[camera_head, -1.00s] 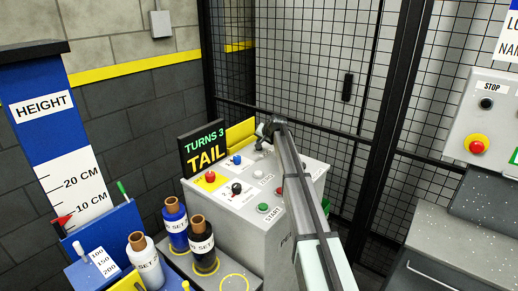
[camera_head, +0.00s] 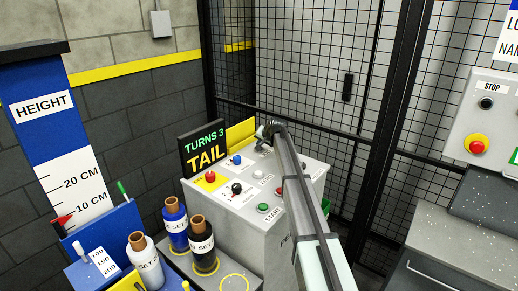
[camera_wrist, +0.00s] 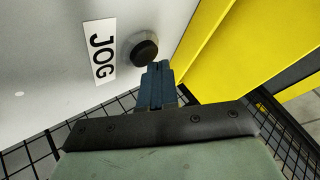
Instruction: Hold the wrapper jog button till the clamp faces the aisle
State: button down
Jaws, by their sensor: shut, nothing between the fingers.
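The black round jog button (camera_wrist: 142,50) sits on a white panel beside its JOG label (camera_wrist: 101,52) in the wrist view. My gripper (camera_wrist: 158,70) is shut and empty, its blue-grey fingertips close by the button's lower right edge. I cannot tell whether they touch it. In the head view my gripper (camera_head: 264,138) is at the back corner of the control box (camera_head: 231,222), and the jog button cannot be made out there. A display (camera_head: 205,150) on the box reads TURNS 3 TAIL. I cannot make out the clamp or which way it faces.
Other panel controls include a red button (camera_head: 210,176) and a green START button (camera_head: 263,208). A yellow plate (camera_head: 241,133) stands behind the panel. A black mesh fence (camera_head: 300,70) is behind. Film rolls (camera_head: 201,240) stand at front left.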

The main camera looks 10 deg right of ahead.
jog(key=shift+f, duration=0.45)
dwell(1.5)
dwell(2.2)
jog(key=shift+r, duration=0.95)
jog(key=shift+r, duration=0.1)
jog(key=shift+r, duration=2.4)
